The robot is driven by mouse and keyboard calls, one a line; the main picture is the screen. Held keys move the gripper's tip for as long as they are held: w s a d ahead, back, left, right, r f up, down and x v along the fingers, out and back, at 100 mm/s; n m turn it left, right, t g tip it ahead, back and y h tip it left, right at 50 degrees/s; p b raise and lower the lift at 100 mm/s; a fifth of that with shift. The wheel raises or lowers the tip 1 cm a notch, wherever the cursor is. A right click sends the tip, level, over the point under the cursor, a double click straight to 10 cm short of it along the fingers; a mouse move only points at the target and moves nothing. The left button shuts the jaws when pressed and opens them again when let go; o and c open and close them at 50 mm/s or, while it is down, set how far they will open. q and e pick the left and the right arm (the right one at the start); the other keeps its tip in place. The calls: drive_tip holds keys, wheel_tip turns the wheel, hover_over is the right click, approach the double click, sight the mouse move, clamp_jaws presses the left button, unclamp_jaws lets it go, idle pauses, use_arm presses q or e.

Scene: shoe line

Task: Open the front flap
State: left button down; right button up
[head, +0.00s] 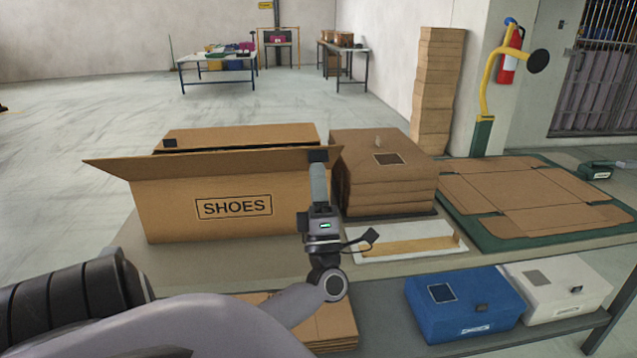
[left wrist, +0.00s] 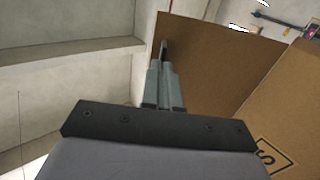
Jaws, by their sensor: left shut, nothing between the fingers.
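A large cardboard box (head: 165,207) marked SHOES stands on the table. Its front flap (head: 225,162) is swung up and out toward me, sticking out over the front wall. My left gripper (head: 318,158) is shut and empty, with its fingertips at the right end of the flap. In the left wrist view the shut fingers (left wrist: 163,50) overlap the edge of the brown flap (left wrist: 215,60); I cannot tell whether they touch it. The box's front wall with part of its lettering (left wrist: 290,110) shows at the right there. The inside of the box is hidden by the flap. My right gripper is not in view.
A stack of folded cardboard (head: 385,190) stands right of the box, close to my left gripper. A white tray (head: 375,250) lies in front of it. A green mat (head: 500,240) with flat cardboard is at the right. Blue (head: 460,300) and white (head: 560,285) shoeboxes sit lower down.

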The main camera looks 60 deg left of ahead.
sight(316, 148)
use_arm(q)
drive_tip(key=r+p, duration=0.1)
drive_tip(key=p, duration=0.1)
drive_tip(key=r+g+h+p, duration=0.1)
drive_tip(key=p, duration=0.1)
drive_tip(key=shift+w+a+r, duration=0.15)
drive_tip(key=shift+a, duration=0.15)
drive_tip(key=shift+a+r+p, duration=0.15)
drive_tip(key=shift+r+p, duration=0.05)
drive_tip(key=shift+p, duration=0.55)
drive_tip(key=p, duration=0.1)
drive_tip(key=r+h+p, duration=0.1)
drive_tip(key=shift+w+a+r+g+p, duration=0.15)
drive_tip(key=shift+w+a+g+p, duration=0.1)
drive_tip(key=shift+a+g+p, duration=0.1)
drive_tip(key=shift+w+a+r+p, duration=0.25)
drive_tip(key=shift+a+r+p, duration=0.1)
drive_tip(key=shift+a+r, duration=0.1)
drive_tip(key=shift+d+f, duration=0.1)
drive_tip(key=shift+f, duration=0.05)
